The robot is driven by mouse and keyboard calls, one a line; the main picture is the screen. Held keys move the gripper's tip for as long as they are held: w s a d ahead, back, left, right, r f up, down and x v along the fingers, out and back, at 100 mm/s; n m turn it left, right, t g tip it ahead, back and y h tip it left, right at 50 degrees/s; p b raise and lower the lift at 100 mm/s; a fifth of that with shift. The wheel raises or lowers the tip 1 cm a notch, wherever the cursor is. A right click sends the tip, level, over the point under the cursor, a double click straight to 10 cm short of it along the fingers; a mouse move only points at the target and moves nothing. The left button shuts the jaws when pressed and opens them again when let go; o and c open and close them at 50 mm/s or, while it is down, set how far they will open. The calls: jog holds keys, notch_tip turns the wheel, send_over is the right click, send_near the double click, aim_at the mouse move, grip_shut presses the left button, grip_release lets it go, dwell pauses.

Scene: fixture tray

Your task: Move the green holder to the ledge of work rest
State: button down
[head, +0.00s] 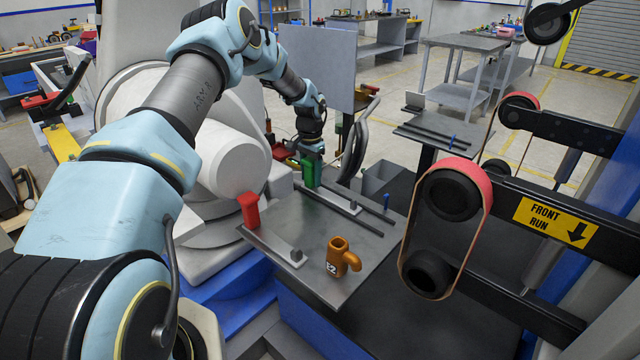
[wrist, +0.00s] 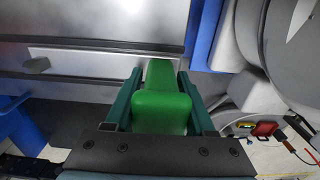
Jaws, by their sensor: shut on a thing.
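The green holder (head: 309,172) is at the back edge of the grey metal plate (head: 325,270) in the head view. My gripper (head: 312,158) comes down on it from above. In the wrist view the green holder (wrist: 160,108) sits between the two teal fingers of my gripper (wrist: 160,88), which are shut on it. I cannot tell whether its underside touches the plate. The plate, with a raised dark bar (head: 340,212) across it, looks like the work rest; no label confirms this.
A red holder (head: 249,210) stands at the plate's left edge, and an orange holder (head: 342,257) marked 12 stands near its front. A belt grinder (head: 447,220) is close on the right.

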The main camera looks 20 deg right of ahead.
aim_at(311, 159)
jog(key=shift+r, duration=0.1)
notch_tip(311, 159, up, 9)
jog(key=b, duration=0.3)
notch_tip(311, 159, up, 4)
jog(key=p, duration=0.5)
notch_tip(311, 159, up, 2)
jog(key=p, duration=0.6)
jog(key=shift+s+a, duration=0.1)
jog(key=shift+s+a, duration=4.2)
jog(key=shift+s, duration=0.1)
jog(key=shift+s+a+f+b, duration=0.1)
jog(key=shift+s+f+b, duration=0.05)
jog(key=shift+f+b, duration=5.95)
notch_tip(311, 159, down, 3)
jog(key=shift+r+p, duration=0.1)
jog(key=shift+p, duration=0.95)
